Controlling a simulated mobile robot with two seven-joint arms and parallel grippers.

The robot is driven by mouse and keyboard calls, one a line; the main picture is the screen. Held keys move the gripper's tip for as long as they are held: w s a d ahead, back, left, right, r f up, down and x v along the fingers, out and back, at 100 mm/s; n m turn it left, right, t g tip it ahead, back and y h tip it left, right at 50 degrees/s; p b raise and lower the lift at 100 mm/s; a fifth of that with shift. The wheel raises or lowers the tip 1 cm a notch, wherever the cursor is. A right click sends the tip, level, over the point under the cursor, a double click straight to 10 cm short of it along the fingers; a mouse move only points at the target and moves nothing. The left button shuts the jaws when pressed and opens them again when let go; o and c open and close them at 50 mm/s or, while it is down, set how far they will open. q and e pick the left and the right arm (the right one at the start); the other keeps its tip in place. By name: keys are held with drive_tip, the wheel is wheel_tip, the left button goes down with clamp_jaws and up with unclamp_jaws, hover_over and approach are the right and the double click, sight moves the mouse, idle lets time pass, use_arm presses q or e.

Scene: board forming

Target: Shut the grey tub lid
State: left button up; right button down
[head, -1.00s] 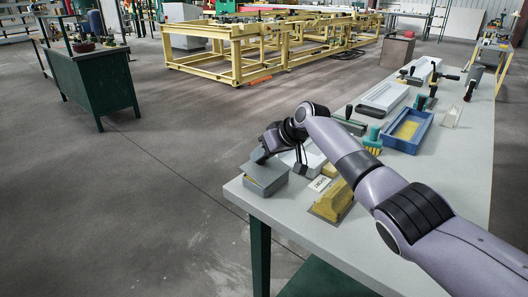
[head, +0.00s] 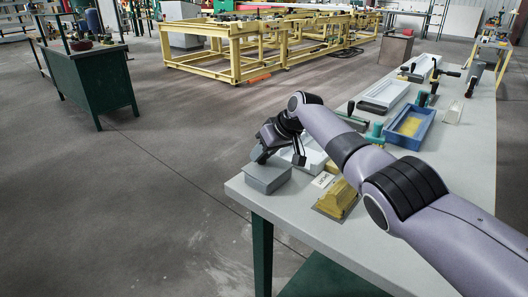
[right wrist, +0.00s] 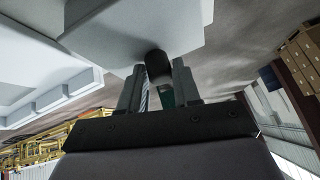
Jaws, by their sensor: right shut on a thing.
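The grey tub (head: 268,186) stands at the near left corner of the bench. Its grey lid (head: 270,173) looks flat on top, with no clear gap at the rim. My right gripper (head: 262,154) is over the tub's back left side, partly hidden by its own wrist. In the right wrist view a pale grey body that looks like the tub (right wrist: 135,25) fills the top. A short dark cylinder (right wrist: 157,64), probably the lid's knob, sits between the fingertips, and the gripper is shut on it. My left gripper is not in view.
A white tray (head: 314,158) and a small label card (head: 323,180) lie close right of the tub. A yellow block (head: 341,197) lies nearer the front edge. A blue tray (head: 427,117) and several tools stand farther along the bench. Open floor lies left.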

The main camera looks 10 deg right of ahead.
sight(273, 168)
drive_tip(key=shift+w+a, duration=0.1)
drive_tip(key=shift+a, duration=0.45)
drive_tip(key=c, duration=1.2)
unclamp_jaws()
drive_tip(key=shift+w+a+f, duration=0.1)
drive_tip(key=shift+w+f, duration=0.1)
drive_tip(key=shift+s, duration=0.1)
drive_tip(key=shift+d+p+v, duration=0.2)
drive_tip(key=shift+p+v, duration=0.45)
drive_tip(key=shift+v, duration=2.9)
